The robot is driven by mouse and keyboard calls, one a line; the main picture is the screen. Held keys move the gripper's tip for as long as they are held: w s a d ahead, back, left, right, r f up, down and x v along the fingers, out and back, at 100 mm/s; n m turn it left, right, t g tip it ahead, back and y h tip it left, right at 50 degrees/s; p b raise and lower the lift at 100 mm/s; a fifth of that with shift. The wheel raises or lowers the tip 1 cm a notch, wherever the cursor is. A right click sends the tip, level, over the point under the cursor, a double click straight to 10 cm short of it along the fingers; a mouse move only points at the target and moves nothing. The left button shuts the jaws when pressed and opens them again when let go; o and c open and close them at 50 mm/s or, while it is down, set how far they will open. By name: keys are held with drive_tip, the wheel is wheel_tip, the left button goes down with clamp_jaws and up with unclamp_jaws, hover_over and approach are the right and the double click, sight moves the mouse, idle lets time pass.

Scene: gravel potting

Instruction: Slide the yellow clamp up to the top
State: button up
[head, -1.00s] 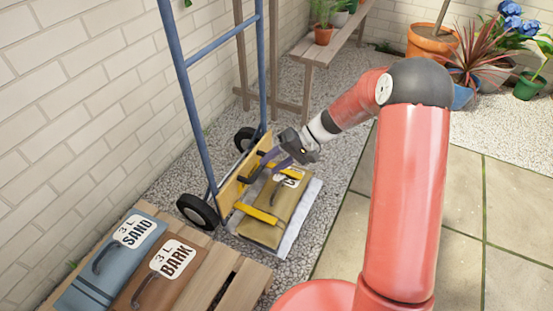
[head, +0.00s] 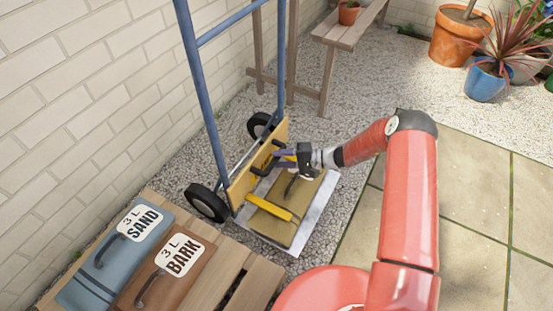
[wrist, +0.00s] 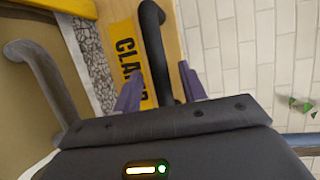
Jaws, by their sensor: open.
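The yellow clamp (head: 242,180) is a board low on the blue hand truck (head: 205,95), with a black handle and a yellow bar (head: 268,208) reaching over a tan bag (head: 272,228). The bag lies on the truck's grey toe plate (head: 312,215). My gripper (head: 279,158) is at the clamp's handle. In the wrist view, the purple fingers (wrist: 160,92) are open, one on each side of the black handle (wrist: 153,40), with visible gaps.
A sand bag (head: 115,250) and a bark bag (head: 165,275) lie on a wooden pallet (head: 235,275) at front left. A brick wall (head: 70,100) stands behind the truck. A wooden bench (head: 345,35) and potted plants are at the back. Paving at right is clear.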

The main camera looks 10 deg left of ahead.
drive_tip(key=shift+x, duration=1.05)
drive_tip(key=shift+c, duration=0.2)
clamp_jaws()
